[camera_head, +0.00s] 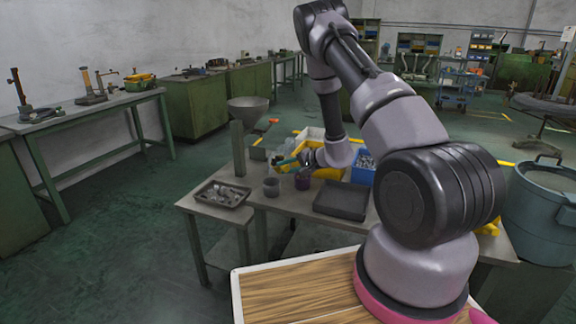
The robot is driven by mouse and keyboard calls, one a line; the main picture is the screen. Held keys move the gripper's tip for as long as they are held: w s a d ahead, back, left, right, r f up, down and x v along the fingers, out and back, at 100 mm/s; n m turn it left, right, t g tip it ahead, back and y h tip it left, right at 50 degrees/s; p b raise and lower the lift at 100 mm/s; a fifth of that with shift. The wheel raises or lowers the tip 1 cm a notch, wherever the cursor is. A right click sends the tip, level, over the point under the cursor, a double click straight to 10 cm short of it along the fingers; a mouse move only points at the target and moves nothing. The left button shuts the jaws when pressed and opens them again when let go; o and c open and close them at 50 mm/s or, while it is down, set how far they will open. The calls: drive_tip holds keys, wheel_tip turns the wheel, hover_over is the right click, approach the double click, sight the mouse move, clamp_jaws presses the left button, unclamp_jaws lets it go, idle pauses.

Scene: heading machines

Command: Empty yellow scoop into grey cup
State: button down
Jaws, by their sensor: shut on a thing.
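A teal piece shows left of the jaws.
A dark tray of metal parts (222,194) lies left of the grey cup, with a grey funnel (248,107) above. An empty black tray (342,201) lies to the right. A blue bin (363,168) and yellow bins stand behind. A large lidded drum (543,210) stands right.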

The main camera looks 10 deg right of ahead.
drive_tip(key=n+h, duration=0.1)
drive_tip(key=a+n+h, duration=0.1)
drive_tip(key=shift+s+a+f+h, duration=0.15)
drive_tip(key=shift+a+h, duration=0.1)
drive_tip(key=shift+h, duration=0.15)
drive_tip(key=shift+s+a+f+n+t+h, duration=0.15)
drive_tip(key=shift+a+f+n+h, duration=0.35)
drive_tip(key=shift+h, duration=0.4)
drive_tip(key=shift+a+f+n+t+h, duration=0.1)
drive_tip(key=shift+a+f+n+h, duration=0.15)
drive_tip(key=shift+f+n+h, duration=0.45)
drive_tip(key=shift+s+a+f+n+t+h, duration=0.15)
drive_tip(key=shift+a+f+n+h, duration=0.2)
drive_tip(key=shift+h, duration=0.75)
drive_tip(key=shift+w+r, duration=0.1)
drive_tip(key=shift+w, duration=0.05)
